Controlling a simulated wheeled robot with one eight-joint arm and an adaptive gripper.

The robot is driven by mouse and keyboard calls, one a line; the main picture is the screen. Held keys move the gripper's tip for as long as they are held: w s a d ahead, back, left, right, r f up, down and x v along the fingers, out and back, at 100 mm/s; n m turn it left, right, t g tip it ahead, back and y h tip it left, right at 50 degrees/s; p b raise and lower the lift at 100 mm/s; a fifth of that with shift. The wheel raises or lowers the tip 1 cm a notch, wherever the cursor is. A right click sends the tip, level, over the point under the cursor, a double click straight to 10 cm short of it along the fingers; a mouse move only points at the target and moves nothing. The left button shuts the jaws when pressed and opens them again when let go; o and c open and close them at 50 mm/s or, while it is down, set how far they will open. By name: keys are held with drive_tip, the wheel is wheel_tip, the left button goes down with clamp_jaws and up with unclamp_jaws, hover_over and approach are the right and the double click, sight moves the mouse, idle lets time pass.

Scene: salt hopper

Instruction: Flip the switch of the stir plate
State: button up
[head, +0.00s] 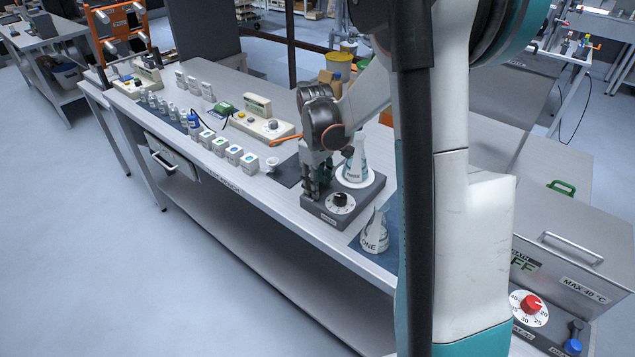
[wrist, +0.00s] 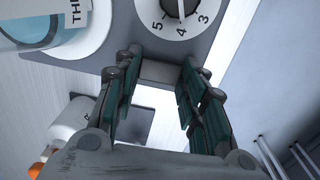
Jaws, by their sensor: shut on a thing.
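The dark grey stir plate (head: 374,193) stands on the bench, with a black dial (head: 340,201) on its top and a flask (head: 356,166) on its round white plate. The dial also shows at the top of the wrist view (wrist: 180,8). My gripper (head: 317,187) points down at the stir plate's left end, beside the dial. In the wrist view my gripper (wrist: 161,62) has its fingers on either side of a light grey block (wrist: 160,73) at the plate's edge, which looks like the switch. The switch's position cannot be made out.
A labelled flask (head: 375,236) stands on a blue mat right of the stir plate. Small white boxes (head: 234,155) and a beige balance (head: 262,125) stand to the left. A bath with a red knob (head: 531,305) is at the lower right. The bench's front edge is close.

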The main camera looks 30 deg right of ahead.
drive_tip(key=shift+d+y, duration=0.15)
drive_tip(key=shift+y, duration=0.35)
drive_tip(key=o, duration=1.1)
drive_tip(key=shift+c, duration=0.2)
drive_tip(key=shift+r, duration=0.1)
wheel_tip(320, 180, up, 12)
drive_tip(key=shift+w+d, duration=0.15)
drive_tip(key=shift+d, duration=0.15)
